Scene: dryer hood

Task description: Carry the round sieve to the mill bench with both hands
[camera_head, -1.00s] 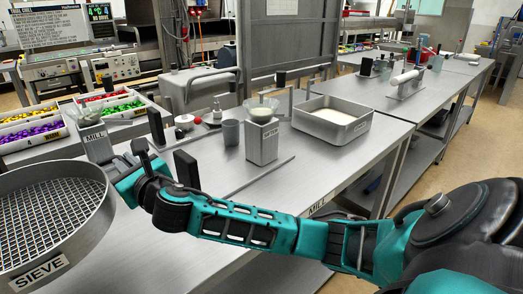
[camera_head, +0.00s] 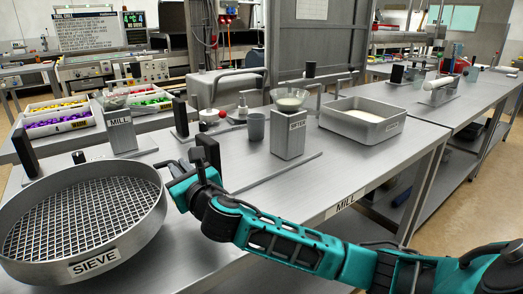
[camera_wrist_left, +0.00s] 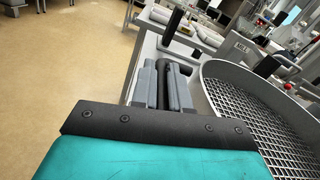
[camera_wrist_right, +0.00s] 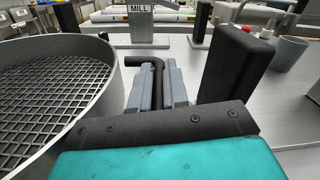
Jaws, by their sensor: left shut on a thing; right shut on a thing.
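The round sieve (camera_head: 85,215), a grey metal ring with a wire mesh and a SIEVE label, is level at the lower left of the head view, over the left part of the mill bench (camera_head: 300,195). I cannot tell whether it touches the top. My right gripper (camera_head: 173,168) is at the sieve's right side. In the right wrist view its fingers (camera_wrist_right: 157,80) are shut on a black handle beside the rim. My left gripper is outside the head view. In the left wrist view its fingers (camera_wrist_left: 168,80) are closed beside the sieve's rim, their grip partly hidden.
A MILL-labelled stand (camera_head: 120,132) and black uprights (camera_head: 25,152) (camera_head: 209,152) stand close behind the sieve. A grey canister with a bowl (camera_head: 289,130), a cup (camera_head: 256,127) and a tray of white material (camera_head: 362,122) stand farther right.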

